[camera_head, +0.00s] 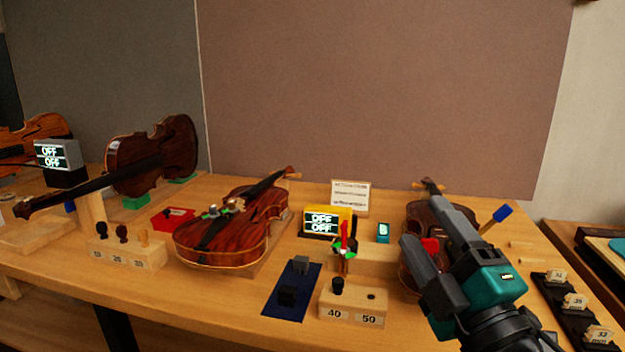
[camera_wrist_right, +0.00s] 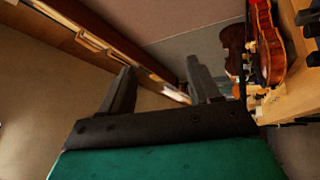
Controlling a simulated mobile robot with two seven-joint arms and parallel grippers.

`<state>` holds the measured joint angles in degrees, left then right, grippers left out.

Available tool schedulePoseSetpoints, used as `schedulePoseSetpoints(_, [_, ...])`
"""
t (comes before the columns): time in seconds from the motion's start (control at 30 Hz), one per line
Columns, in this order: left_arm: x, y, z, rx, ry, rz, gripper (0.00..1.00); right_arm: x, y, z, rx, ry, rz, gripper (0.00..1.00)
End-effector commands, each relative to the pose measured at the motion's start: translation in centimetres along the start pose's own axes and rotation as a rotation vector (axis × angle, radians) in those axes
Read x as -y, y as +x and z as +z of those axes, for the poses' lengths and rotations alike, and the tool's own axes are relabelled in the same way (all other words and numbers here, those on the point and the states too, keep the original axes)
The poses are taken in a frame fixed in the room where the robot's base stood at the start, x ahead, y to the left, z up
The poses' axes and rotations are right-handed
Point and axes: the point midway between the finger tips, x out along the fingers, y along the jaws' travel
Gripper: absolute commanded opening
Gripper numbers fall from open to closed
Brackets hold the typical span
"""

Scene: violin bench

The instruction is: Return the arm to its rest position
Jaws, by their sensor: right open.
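My right gripper (camera_head: 432,232) is in the right part of the head view, in front of and above the right end of the bench. Its two dark fingers are spread apart with nothing between them, and the wrist view shows the open jaws (camera_wrist_right: 160,90) too. I cannot tell from the head view how far the gripper is above the bench. My left gripper is not in view.
A black rack (camera_head: 560,300) is at the right edge.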

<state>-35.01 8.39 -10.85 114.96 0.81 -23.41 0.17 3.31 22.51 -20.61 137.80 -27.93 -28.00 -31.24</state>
Motion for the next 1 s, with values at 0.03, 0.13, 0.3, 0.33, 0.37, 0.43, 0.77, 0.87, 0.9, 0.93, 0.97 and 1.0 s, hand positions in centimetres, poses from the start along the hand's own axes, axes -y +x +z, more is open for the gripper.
schedulePoseSetpoints(0.03, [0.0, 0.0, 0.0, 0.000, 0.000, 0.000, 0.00, 3.0, -1.5, 2.4, 0.128, 0.134, -0.112, 0.62])
schedulePoseSetpoints(0.13, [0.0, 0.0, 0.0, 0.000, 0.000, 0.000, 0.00, 8.6, -5.5, 6.0, 0.379, 0.370, -0.307, 0.62])
schedulePoseSetpoints(0.3, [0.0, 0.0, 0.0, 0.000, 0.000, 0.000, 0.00, 15.9, -14.2, 8.8, 0.767, 0.671, -0.574, 0.62])
schedulePoseSetpoints(0.33, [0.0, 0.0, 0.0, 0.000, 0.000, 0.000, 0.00, 16.8, -15.6, 8.8, 0.822, 0.708, -0.610, 0.62])
schedulePoseSetpoints(0.37, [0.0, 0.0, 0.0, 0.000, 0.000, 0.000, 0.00, 17.6, -17.0, 8.9, 0.876, 0.742, -0.643, 0.62])
schedulePoseSetpoints(0.43, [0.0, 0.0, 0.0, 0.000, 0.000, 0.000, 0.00, 18.9, -19.8, 8.9, 0.985, 0.806, -0.708, 0.62])
schedulePoseSetpoints(0.77, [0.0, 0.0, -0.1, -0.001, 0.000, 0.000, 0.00, 22.0, -31.0, 6.8, 1.408, 1.001, -0.941, 0.62])
schedulePoseSetpoints(0.87, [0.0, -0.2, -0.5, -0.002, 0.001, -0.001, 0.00, 22.4, -31.5, 6.6, 1.427, 1.025, -0.946, 0.62])
schedulePoseSetpoints(0.9, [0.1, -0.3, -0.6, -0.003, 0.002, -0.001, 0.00, 22.8, -31.1, 6.8, 1.407, 1.030, -0.934, 0.62])
schedulePoseSetpoints(0.93, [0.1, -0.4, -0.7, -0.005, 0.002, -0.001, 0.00, 23.0, -30.8, 6.9, 1.393, 1.035, -0.925, 0.62])
schedulePoseSetpoints(0.97, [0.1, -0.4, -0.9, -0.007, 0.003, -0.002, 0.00, 23.3, -30.6, 6.9, 1.379, 1.039, -0.916, 0.62])
schedulePoseSetpoints(1.0, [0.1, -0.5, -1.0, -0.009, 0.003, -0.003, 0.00, 23.6, -30.2, 7.0, 1.359, 1.046, -0.903, 0.62])
